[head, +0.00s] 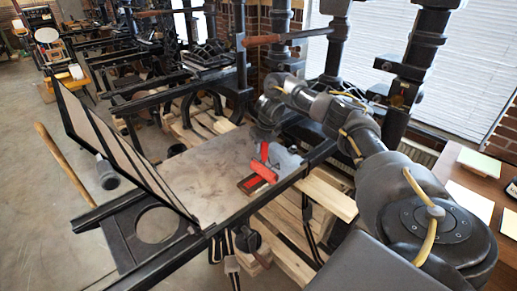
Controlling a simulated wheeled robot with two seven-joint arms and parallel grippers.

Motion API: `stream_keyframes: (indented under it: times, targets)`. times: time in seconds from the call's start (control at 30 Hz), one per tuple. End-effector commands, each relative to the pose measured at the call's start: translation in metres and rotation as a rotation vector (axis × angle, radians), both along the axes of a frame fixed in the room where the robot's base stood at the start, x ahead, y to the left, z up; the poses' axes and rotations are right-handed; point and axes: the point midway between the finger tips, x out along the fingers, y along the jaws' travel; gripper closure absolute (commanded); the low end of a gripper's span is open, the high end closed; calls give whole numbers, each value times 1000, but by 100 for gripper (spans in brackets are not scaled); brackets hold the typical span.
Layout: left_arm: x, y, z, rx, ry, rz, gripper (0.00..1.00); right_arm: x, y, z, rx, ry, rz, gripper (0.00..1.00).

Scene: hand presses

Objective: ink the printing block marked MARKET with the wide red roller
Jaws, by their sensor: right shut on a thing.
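The red roller (263,171) lies across a small dark reddish block (248,185) on the flat grey press bed (215,190). The roller covers part of the block, and I cannot read any marking on it. From this angle I cannot tell whether roller and block touch. My right gripper (274,158) is shut on the red roller, just behind and above the block, and hides part of the roller's handle. My left gripper is not in view.
A hinged frame (120,150) stands tilted up at the left of the bed. A wooden handle (62,163) sticks out beyond it. Black press columns rise behind my right arm. A brown table (470,180) with paper sheets is at the right. The bed left of the block is clear.

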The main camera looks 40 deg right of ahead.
Motion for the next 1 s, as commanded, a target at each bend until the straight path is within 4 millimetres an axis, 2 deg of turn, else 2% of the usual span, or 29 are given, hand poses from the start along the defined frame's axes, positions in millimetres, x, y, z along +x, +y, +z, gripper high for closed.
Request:
stream_keyframes:
  times: [0.3,0.7,1.0]
  targets:
    - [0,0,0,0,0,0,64,0,-4,1,0,1,1,91]
    - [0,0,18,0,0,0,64,0,25,1,-1,1,3,91]
    - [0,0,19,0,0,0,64,1,30,0,0,0,0,91]
